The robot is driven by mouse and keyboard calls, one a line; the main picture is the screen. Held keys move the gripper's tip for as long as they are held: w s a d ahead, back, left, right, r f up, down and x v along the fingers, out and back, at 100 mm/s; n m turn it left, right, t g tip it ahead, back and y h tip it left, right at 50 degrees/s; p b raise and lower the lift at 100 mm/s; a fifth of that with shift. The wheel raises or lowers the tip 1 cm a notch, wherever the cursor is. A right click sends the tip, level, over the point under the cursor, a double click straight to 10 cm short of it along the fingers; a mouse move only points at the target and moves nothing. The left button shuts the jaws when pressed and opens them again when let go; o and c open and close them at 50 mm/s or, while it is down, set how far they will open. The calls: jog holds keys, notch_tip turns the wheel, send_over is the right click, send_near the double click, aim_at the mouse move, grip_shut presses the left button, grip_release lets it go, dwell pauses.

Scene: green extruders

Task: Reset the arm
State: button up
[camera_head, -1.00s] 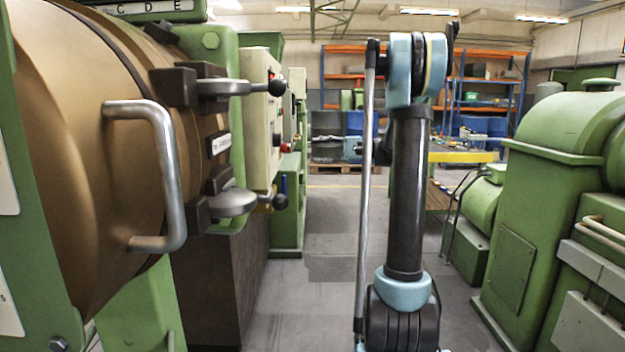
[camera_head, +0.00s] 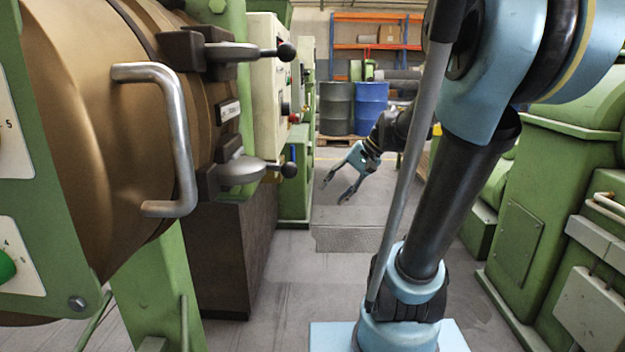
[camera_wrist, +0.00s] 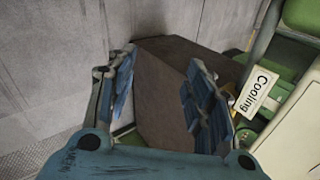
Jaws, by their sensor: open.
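My gripper (camera_head: 336,190) shows in the head view in the aisle, pointing down and to the left above the grey floor. Its two light blue fingers are spread apart and hold nothing. In the wrist view my gripper (camera_wrist: 160,95) has its two blue-padded fingers wide apart. Between and beyond them is a dark brown machine base (camera_wrist: 168,75), with no contact visible. My arm rises from its mount at the lower right of the head view and folds over at the top right.
A green machine with a brown drum and metal handle (camera_head: 165,125) fills the left. Green machines (camera_head: 530,225) line the right. Dark and blue barrels (camera_head: 371,108) and an orange shelf (camera_head: 365,42) stand behind. A Cooling label (camera_wrist: 258,91) is close by. The aisle floor (camera_head: 290,285) is free.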

jog(key=s+d+f+n+t+h, duration=0.1)
jog(key=s+d+f+n+h, duration=0.1)
jog(key=s+d+f+h, duration=0.5)
jog(key=s+d+f, duration=0.5)
jog(key=s+f, duration=0.2)
jog(key=shift+s+n+h, duration=0.15)
jog(key=shift+n+h, duration=0.15)
jog(key=shift+n, duration=0.1)
